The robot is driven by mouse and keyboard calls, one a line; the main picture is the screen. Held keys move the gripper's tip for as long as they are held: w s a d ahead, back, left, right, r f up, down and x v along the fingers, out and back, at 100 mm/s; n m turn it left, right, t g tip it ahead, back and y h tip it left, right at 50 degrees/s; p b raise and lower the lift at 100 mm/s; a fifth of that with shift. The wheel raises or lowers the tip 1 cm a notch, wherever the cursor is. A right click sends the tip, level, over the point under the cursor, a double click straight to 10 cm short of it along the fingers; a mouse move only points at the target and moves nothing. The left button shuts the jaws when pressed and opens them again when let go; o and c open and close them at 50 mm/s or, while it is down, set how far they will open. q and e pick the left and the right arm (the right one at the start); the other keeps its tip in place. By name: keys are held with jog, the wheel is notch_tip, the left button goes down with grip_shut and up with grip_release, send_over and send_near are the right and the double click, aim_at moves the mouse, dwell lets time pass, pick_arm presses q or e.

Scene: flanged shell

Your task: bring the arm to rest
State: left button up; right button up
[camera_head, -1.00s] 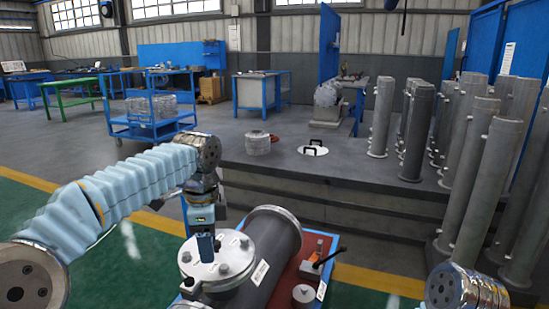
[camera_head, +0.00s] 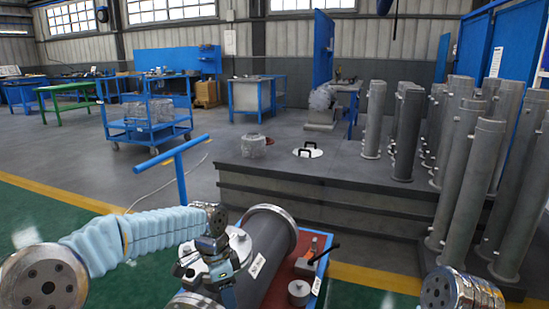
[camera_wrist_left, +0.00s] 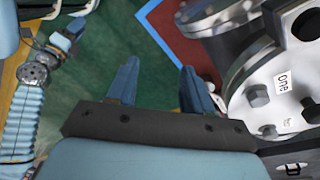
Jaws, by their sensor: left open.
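The flanged shell (camera_head: 267,240), a dark grey cylinder with metal flanges, lies on a red-topped, blue-edged stand. In the left wrist view its bolted flange (camera_wrist_left: 272,100) with a label reading "One" fills the right side. My left gripper (camera_head: 212,268) is beside the shell's near left part in the head view and hides some of it. Its blue fingers (camera_wrist_left: 160,82) are apart with nothing between them, over green floor and the stand's edge. An arm with a blue sleeve, apparently my right one, shows at the left wrist view's left edge; its gripper (camera_wrist_left: 67,34) is small and unclear.
A red block with a black lever (camera_head: 312,252) and a small grey round part (camera_head: 299,291) sit on the stand (camera_head: 322,272) right of the shell. A blue cart (camera_head: 150,128) stands behind. Tall grey cylinders (camera_head: 405,135) stand on a platform at right.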

pick_arm(q)
jog(key=s+d+f+n+h, duration=0.1)
jog(key=s+d+f+n, duration=0.2)
jog(key=f, duration=0.8)
jog(key=s+f+n+h, duration=0.2)
jog(key=s+f+n, duration=0.25)
jog(key=f, duration=0.65)
jog(key=s+a+f+n, duration=0.2)
jog(key=s+f+n, duration=0.6)
jog(key=s, duration=0.7)
notch_tip(320, 180, down, 2)
jog(key=shift+s+f+t, duration=0.1)
jog(key=shift+s+t, duration=0.2)
jog(key=shift+t, duration=0.1)
